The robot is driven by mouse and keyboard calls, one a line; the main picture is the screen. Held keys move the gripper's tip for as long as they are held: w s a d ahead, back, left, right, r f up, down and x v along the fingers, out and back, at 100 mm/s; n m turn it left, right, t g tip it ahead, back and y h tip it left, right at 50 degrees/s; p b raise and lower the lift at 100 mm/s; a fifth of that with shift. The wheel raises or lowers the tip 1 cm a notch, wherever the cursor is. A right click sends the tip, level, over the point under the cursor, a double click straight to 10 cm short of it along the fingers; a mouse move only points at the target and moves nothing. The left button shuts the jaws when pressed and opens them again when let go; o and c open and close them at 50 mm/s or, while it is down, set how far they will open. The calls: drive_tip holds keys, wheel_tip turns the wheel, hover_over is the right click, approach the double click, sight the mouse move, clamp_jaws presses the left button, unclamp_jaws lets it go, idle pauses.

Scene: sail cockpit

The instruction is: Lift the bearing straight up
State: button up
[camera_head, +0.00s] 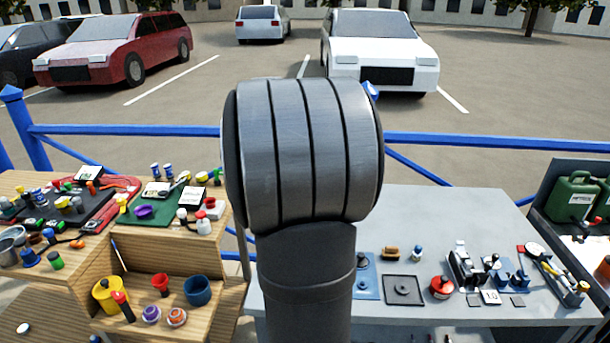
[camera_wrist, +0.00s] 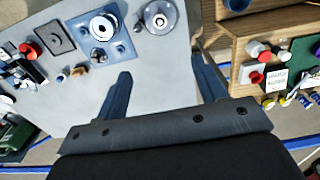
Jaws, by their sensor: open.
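A grey disc with a bright round centre (camera_wrist: 160,18) lies beside the plate, so I cannot tell for sure which is the bearing. My gripper (camera_wrist: 161,68) is open and empty, its two dark blue fingers apart over the grey bench. Both round parts lie beyond the fingertips, apart from them. In the head view my arm hides the gripper and both parts; only the right part of the blue plate (camera_head: 368,284) shows.
The grey bench (camera_head: 420,215) also holds a dark square tray (camera_head: 403,290), a red round part (camera_head: 442,288) and several small tools at the right. A wooden stand (camera_head: 165,252) with cups and bottles is at the left. A blue railing (camera_head: 490,140) runs behind.

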drive_tip(key=shift+c, duration=0.3)
drive_tip(key=f+m, duration=1.8)
drive_tip(key=shift+w+d+f, duration=0.1)
drive_tip(key=shift+w+f, duration=0.1)
drive_tip(key=shift+w, duration=0.1)
drive_tip(key=shift+s+f, duration=0.15)
drive_tip(key=shift+f, duration=1.2)
drive_tip(key=shift+s+f, duration=0.15)
drive_tip(key=shift+f, duration=1.15)
drive_tip(key=c, duration=1.1)
